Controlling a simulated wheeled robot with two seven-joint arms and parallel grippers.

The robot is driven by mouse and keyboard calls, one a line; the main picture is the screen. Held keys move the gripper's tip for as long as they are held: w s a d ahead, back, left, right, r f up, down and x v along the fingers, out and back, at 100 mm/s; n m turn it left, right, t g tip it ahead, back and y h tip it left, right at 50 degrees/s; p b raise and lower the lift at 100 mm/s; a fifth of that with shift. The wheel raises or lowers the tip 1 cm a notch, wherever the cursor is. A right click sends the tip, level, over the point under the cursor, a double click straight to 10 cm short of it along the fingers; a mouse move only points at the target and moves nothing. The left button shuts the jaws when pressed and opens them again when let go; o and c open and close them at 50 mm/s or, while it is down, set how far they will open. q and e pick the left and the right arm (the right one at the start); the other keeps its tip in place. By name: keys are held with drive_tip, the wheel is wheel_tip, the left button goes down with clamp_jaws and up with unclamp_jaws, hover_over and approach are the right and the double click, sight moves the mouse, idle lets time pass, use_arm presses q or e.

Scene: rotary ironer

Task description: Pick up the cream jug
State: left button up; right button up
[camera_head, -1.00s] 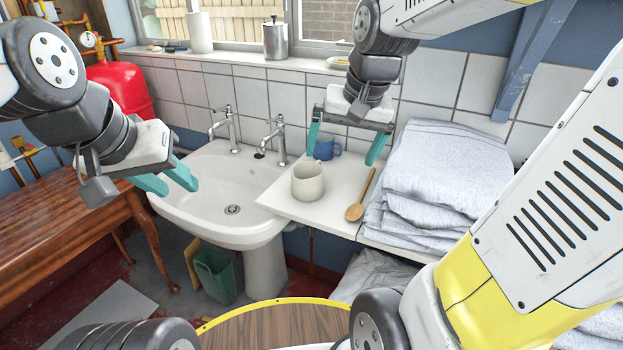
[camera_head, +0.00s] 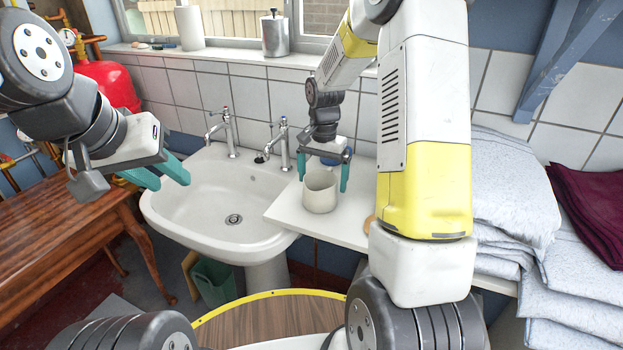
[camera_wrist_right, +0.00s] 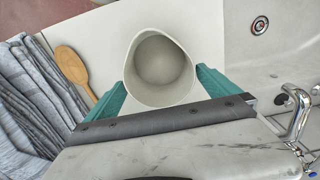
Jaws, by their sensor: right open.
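The cream jug (camera_head: 320,191) stands upright on the white counter beside the sink. In the right wrist view I look down into its open mouth (camera_wrist_right: 160,65). My right gripper (camera_head: 325,180) is open, with one teal finger on each side of the jug. In the right wrist view its fingers (camera_wrist_right: 163,88) flank the near part of the jug; a small gap shows on the right, and I cannot tell whether the left finger touches. My left gripper (camera_head: 168,178) hangs over the left side of the sink, its two teal fingers apart and empty.
The white sink (camera_head: 185,215) with two taps lies left of the jug. A wooden spoon (camera_wrist_right: 72,66) and folded grey towels (camera_wrist_right: 30,95) lie on the counter. My right arm covers much of the counter.

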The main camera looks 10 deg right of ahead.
sight(323, 187)
wheel_tip(323, 187, down, 4)
drive_tip(key=shift+a+r, duration=0.1)
drive_tip(key=c, duration=1.4)
drive_tip(key=shift+r, duration=0.15)
